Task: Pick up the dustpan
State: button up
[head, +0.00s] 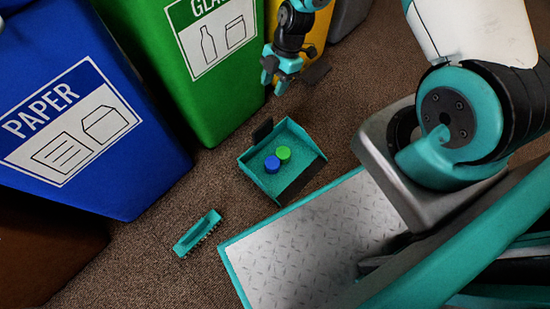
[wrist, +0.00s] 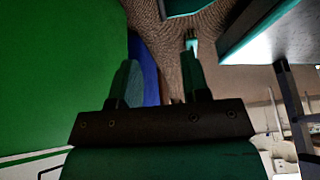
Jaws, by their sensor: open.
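The teal dustpan (head: 300,168) lies on the carpet in the middle of the head view, with dark parts at its far left edge and near right side. A blue cap (head: 272,164) and a green cap (head: 283,153) sit in it. My gripper (head: 274,82) is open and empty, beyond the dustpan and apart from it, close to the green bin. In the wrist view its two teal fingers (wrist: 158,75) are spread with nothing held between them. A teal edge at the top of that view may be the dustpan.
A blue paper bin (head: 150,175) and a green glass bin (head: 215,110) stand at the left, with a yellow bin (head: 320,30) behind. A teal brush (head: 197,233) lies on the carpet. My metal-plated base fills the lower right. Carpet around the dustpan is mostly clear.

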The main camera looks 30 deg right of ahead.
aim_at(263, 124)
jog(key=b+x, duration=0.6)
jog(key=x, duration=0.7)
jog(key=shift+d+f+b, duration=0.1)
jog(key=shift+d+b, duration=0.1)
jog(key=shift+b, duration=0.2)
jog(key=b+x, duration=0.4)
jog(key=x, duration=0.1)
jog(key=shift+f, duration=0.1)
jog(key=shift+f, duration=0.25)
grip_shut()
